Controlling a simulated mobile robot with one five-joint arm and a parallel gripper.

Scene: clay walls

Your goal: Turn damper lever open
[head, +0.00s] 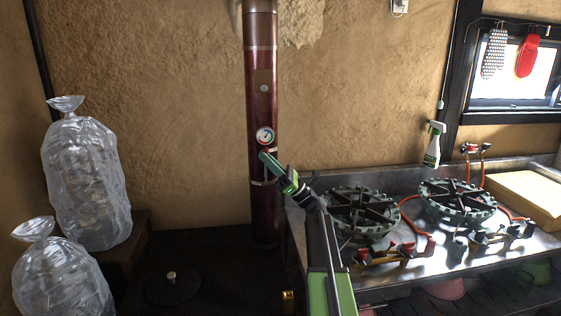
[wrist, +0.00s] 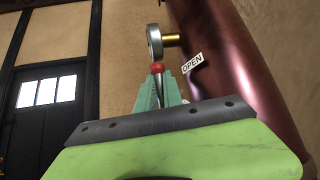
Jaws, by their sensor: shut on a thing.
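A dark red flue pipe (head: 262,90) stands upright against the clay wall. A round dial (head: 264,135) with red and green marks is on its front. In the wrist view the dial (wrist: 155,42) shows edge-on, with a brass stem into the pipe (wrist: 235,70). A thin metal lever with a red knob (wrist: 157,68) is just below the dial. My gripper (wrist: 158,88) is shut on the lever, its teal fingers right below the knob. A white OPEN label (wrist: 192,63) is on the pipe to the right. In the head view my gripper (head: 265,157) hides most of the lever.
A metal counter at right holds two burners (head: 360,211) (head: 457,201), hoses and a spray bottle (head: 433,145). Clear filled bags (head: 85,180) (head: 60,275) stand at left. A dark stove top (head: 190,250) lies below the pipe. The wall left of the pipe is bare.

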